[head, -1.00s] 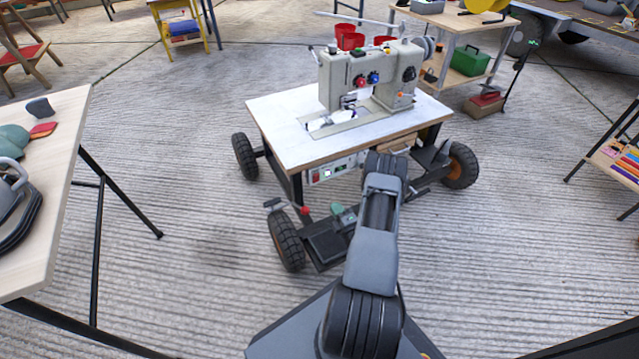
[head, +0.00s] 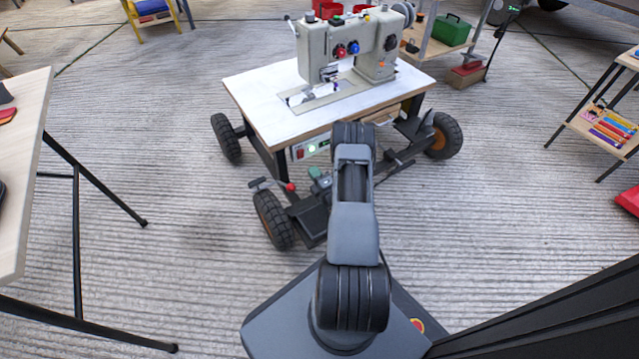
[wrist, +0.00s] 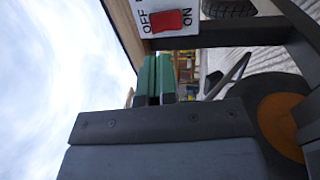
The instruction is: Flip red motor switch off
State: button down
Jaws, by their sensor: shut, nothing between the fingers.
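The red motor switch (wrist: 170,20) sits on a white plate under the table's edge, at the top of the wrist view. OFF is printed to its left and ON to its right in that picture. I cannot tell which side is pressed in.
The sewing machine (head: 345,48) stands on a white-topped wheeled table (head: 265,95). A lever with a red knob (head: 290,187) and a black wheel (head: 273,219) are low at its near left. A wooden table (head: 25,150) is at left. Bare floor lies between.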

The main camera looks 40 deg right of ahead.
aim_at(301, 154)
jog(key=w, duration=0.2)
jog(key=w+b, duration=0.1)
jog(key=w, duration=0.1)
jog(key=w+d+r+b, duration=0.1)
jog(key=w, duration=0.2)
jog(key=shift+w, duration=0.1)
